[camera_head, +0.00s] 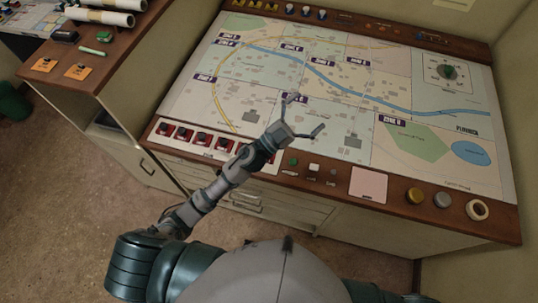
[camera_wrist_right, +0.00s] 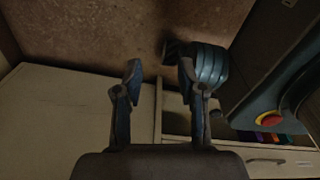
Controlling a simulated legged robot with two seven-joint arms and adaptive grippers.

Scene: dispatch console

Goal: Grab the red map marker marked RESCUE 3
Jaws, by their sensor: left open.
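Several red map markers (camera_head: 184,134) stand in a row on a pale strip (camera_head: 268,166) along the console's front left edge. Their labels are too small to read, so I cannot tell which is RESCUE 3. My left gripper (camera_head: 304,114) is open and empty over the middle of the map, to the right of the red markers. My left forearm crosses the right end of the row and hides part of it. My right gripper (camera_wrist_right: 160,68) is open and empty in the right wrist view, with floor and cabinet beyond it. No red marker shows there.
The map (camera_head: 410,95) fills the console top. Its wooden front rim holds small blocks, a pink pad (camera_head: 368,185), round knobs (camera_head: 415,196) and a tape roll (camera_head: 477,210). Yellow, red and blue pieces line the back rim. A side cabinet with paper rolls (camera_head: 100,16) stands left.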

